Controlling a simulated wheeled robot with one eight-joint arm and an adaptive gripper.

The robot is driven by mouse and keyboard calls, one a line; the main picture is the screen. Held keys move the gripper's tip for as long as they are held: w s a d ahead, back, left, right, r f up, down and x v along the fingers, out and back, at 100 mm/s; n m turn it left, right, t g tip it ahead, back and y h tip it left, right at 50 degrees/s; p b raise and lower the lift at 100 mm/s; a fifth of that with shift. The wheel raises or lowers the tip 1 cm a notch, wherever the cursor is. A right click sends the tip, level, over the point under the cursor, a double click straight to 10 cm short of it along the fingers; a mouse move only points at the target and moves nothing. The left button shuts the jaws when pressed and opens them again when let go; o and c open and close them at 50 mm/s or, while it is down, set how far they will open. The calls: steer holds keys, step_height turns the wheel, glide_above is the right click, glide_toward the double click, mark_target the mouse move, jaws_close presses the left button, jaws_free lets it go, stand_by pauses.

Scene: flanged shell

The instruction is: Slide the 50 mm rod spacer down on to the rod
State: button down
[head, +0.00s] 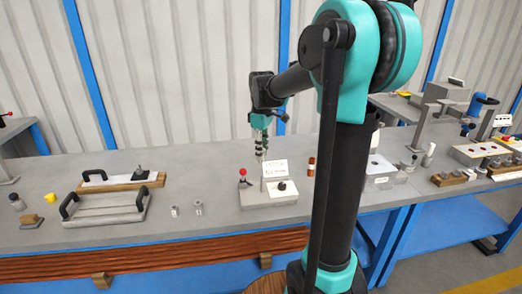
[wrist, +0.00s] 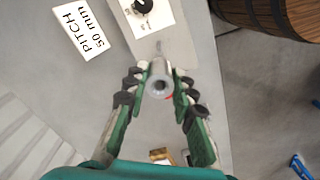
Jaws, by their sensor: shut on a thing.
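My gripper (wrist: 159,88) is shut on a grey metal rod spacer (wrist: 160,70), a short tube whose round bore faces the wrist camera. One finger presses on each side of it. In the head view my gripper (head: 261,150) points down above the grey fixture block (head: 268,198); the spacer is too small to make out clearly there. A thin upright line below the fingers, beside the white sign, looks like the rod (head: 262,183). In the wrist view I cannot tell the rod apart from the spacer, nor whether the spacer is around it.
The "PITCH 50 mm" sign (wrist: 85,30) and a black knob (wrist: 143,6) are close to the gripper. A red-topped lever (head: 242,178) stands at the block's left. Two small metal cylinders (head: 198,208) and a handled tray (head: 105,208) are further left.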

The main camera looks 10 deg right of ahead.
stand_by(0.3)
steer(key=shift+f, duration=2.85)
steer(key=shift+f, duration=4.25)
steer(key=c, duration=1.2)
jaws_free()
step_height(320, 180, up, 12)
steer(key=shift+f, duration=0.1)
